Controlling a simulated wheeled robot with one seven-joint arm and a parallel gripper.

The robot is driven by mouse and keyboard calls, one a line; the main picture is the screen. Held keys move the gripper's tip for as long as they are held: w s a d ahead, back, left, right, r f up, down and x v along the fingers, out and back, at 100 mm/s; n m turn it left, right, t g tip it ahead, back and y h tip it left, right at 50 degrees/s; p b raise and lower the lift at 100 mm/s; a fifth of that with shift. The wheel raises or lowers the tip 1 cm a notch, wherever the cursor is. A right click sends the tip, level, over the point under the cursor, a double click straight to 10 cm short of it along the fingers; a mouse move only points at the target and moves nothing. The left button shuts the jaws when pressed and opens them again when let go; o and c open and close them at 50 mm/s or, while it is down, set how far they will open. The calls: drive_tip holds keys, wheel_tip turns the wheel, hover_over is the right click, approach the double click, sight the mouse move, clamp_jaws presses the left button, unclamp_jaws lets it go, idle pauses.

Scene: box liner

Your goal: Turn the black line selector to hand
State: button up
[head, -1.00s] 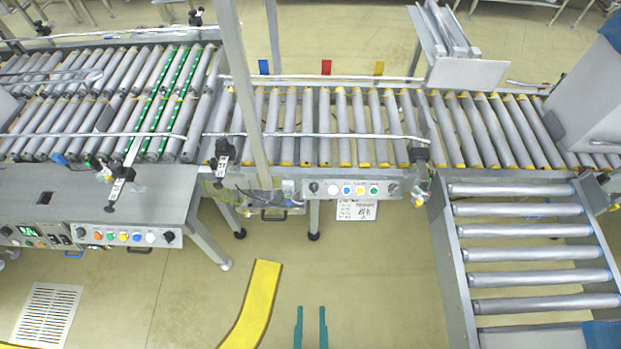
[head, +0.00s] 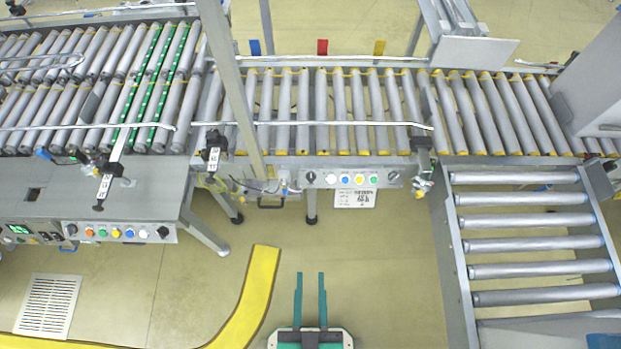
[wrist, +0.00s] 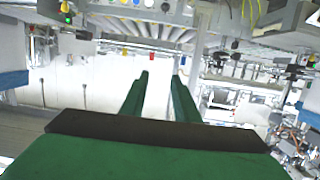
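A control panel (head: 352,179) under the middle conveyor has a black knob at each end, the left knob (head: 310,177) and the right knob (head: 394,176), with coloured buttons between. A second panel (head: 118,233) at the left also has black knobs, one at its right end (head: 163,232). I cannot read which knob is the line selector or where any points. My gripper (head: 311,275) has two green fingers, apart and empty, over the floor in front of the middle panel. In the wrist view the open fingers (wrist: 162,76) show, with a dark knob (wrist: 165,6) and buttons at the top edge.
A roller conveyor (head: 340,110) runs across the back. A roller section (head: 540,245) juts forward on the right. A yellow curved floor strip (head: 258,285) lies left of my gripper. A white sign (head: 354,198) hangs under the middle panel. The floor between is open.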

drive_tip(key=g, duration=0.2)
approach(311, 175)
drive_tip(key=x, duration=0.8)
drive_tip(key=shift+f, duration=0.1)
drive_tip(key=shift+c, duration=0.7)
